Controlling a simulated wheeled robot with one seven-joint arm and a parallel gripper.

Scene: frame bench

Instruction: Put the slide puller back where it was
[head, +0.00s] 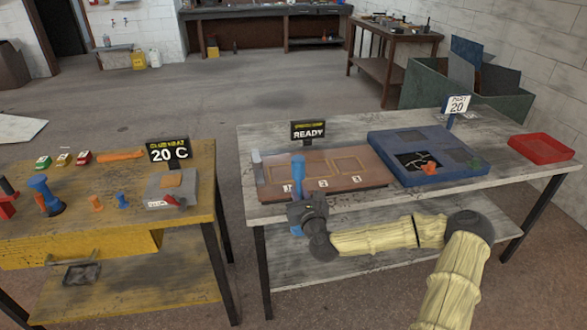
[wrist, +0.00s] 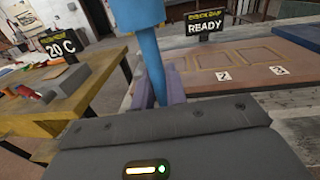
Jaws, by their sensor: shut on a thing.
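My gripper (head: 301,203) is shut on a blue tool (head: 298,168), which looks like the slide puller. The tool stands nearly upright, at the front left of the brown board (head: 350,184) on the grey bench. Its wide upper part rises above my gripper, and a blue part shows below it. In the wrist view the tool (wrist: 146,32) stands between the fingers (wrist: 158,90), and its lower end is hidden by the gripper body. The board has framed recesses and number tags, with a READY sign (head: 308,131) behind it.
On the yellow bench (head: 120,224) at left are a grey 20 C device (head: 172,188), a blue stamp-like tool (head: 45,194) and small coloured pieces. A blue tray (head: 385,145) and a red tray (head: 541,150) are on the right of the grey bench. A floor gap separates the benches.

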